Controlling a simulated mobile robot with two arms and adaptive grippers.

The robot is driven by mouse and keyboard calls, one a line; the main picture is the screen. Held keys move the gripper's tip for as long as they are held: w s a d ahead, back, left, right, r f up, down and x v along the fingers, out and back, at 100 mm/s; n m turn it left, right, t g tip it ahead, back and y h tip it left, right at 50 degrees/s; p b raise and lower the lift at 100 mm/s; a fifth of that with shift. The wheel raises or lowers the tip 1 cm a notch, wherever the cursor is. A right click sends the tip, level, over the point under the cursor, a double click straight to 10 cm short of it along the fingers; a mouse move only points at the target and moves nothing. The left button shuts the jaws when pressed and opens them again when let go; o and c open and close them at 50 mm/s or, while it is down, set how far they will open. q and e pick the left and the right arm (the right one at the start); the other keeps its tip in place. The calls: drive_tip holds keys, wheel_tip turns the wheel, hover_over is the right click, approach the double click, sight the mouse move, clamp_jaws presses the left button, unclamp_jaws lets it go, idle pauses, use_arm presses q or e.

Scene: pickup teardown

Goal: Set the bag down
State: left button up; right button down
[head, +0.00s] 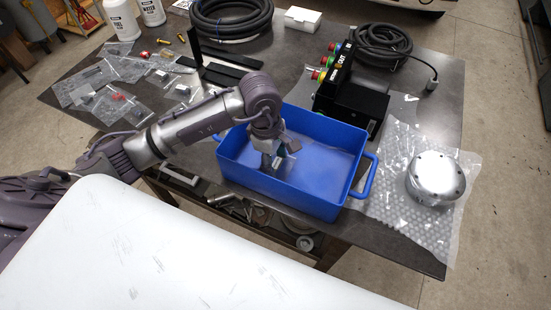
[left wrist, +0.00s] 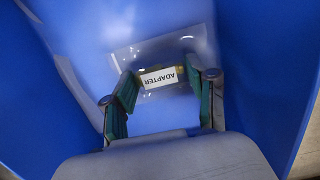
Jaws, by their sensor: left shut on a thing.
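My left gripper (head: 277,155) reaches down inside the blue bin (head: 285,191) on the table. In the left wrist view my left gripper (left wrist: 164,99) is shut on a clear plastic bag (left wrist: 147,55) with a white label reading "ADAPTER". A small yellowish part shows behind the label. The bag is inside the bin, near its blue floor; I cannot tell whether it touches the floor. In the head view the bag is mostly hidden by the fingers. My right gripper is in neither view.
Several small clear bags (head: 107,95) lie on the table at left. A black control box (head: 352,100) stands behind the bin. A round metal part (head: 436,177) sits on bubble wrap (head: 397,205) at right. Coiled black hoses (head: 231,19) lie at the back. The bin's other floor area looks empty.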

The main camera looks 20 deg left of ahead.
use_arm(q)
drive_tip(key=shift+f, duration=0.65)
drive_tip(key=o, duration=1.3)
drive_tip(key=shift+r, duration=0.1)
drive_tip(key=shift+c, duration=0.2)
drive_tip(key=shift+s, duration=0.1)
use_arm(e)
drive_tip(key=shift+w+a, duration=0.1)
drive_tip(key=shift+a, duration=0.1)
use_arm(q)
drive_tip(key=shift+r, duration=0.3)
wheel_tip(320, 180, up, 12)
drive_tip(key=a+b, duration=0.1)
drive_tip(key=b, duration=0.2)
drive_tip(key=shift+a+f+b, duration=0.2)
drive_tip(key=shift+a+b, duration=0.1)
drive_tip(key=shift+a, duration=0.1)
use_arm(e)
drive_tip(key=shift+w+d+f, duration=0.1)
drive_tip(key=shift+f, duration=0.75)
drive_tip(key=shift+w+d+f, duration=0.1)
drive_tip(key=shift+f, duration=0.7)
use_arm(q)
drive_tip(key=shift+f, duration=0.1)
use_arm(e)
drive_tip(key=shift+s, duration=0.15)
